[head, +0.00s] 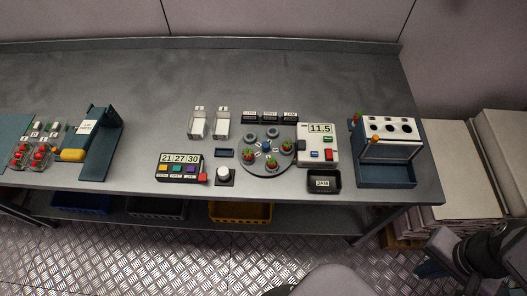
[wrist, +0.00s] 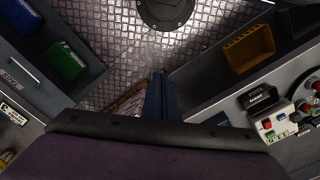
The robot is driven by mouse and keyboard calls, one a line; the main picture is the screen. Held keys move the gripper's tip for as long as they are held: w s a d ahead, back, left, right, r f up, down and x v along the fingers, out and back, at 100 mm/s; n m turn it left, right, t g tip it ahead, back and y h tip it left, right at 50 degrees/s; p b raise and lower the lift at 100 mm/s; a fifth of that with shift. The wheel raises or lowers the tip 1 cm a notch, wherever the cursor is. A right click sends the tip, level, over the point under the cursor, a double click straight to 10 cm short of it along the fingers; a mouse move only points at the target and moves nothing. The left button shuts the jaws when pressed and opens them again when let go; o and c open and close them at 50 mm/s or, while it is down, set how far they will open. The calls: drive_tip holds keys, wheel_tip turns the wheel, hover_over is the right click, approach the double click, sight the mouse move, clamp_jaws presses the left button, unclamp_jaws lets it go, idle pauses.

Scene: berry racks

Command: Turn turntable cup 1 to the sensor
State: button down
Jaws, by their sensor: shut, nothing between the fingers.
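A grey round turntable (head: 266,170) sits on the workbench in the head view. It carries several cup places. Red berries with green tops show in the cups at its left (head: 249,154), front (head: 271,164) and right (head: 287,147); the back places look empty. Which cup is number 1 is too small to read. A white device (head: 331,145) showing 11.5 stands just right of the turntable; I cannot tell which part is the sensor. My gripper (wrist: 160,92) is shut and empty, over the floor and well away from the turntable.
A timer box (head: 180,168), a white knob (head: 223,173) and a dark tray (head: 323,181) stand near the bench's front edge (head: 350,204). A rack (head: 388,148) is at the right. Bins (head: 240,212) sit on the lower shelf. The bench's back is clear.

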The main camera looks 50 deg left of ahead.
drive_tip(key=c, duration=1.6)
unclamp_jaws()
drive_tip(key=shift+w+a, duration=0.15)
drive_tip(key=shift+w, duration=0.05)
drive_tip(key=shift+c, duration=0.2)
drive_tip(key=shift+o, duration=0.4)
drive_tip(key=w+a+f+n+t+b, duration=0.1)
drive_tip(key=w+a+f+n+b, duration=0.1)
drive_tip(key=w+a+b, duration=0.3)
drive_tip(key=w+a+n, duration=0.1)
drive_tip(key=w+a, duration=0.1)
drive_tip(key=a, duration=0.1)
drive_tip(key=shift+w+a+f+b, duration=0.15)
drive_tip(key=shift+w+a+b, duration=0.05)
drive_tip(key=shift+a+b, duration=0.15)
drive_tip(key=n+t+y+b, duration=0.1)
drive_tip(key=n+y+b, duration=0.3)
drive_tip(key=n+b, duration=0.7)
hover_over(266, 146)
drive_tip(key=s+d+b, duration=0.1)
drive_tip(key=d, duration=0.2)
wheel_tip(266, 146, down, 2)
drive_tip(key=m, duration=0.1)
drive_tip(key=shift+p+x, duration=0.55)
drive_tip(key=shift+x, duration=3.15)
drive_tip(key=shift+s+a, duration=0.1)
drive_tip(key=shift+c, duration=0.3)
clamp_jaws()
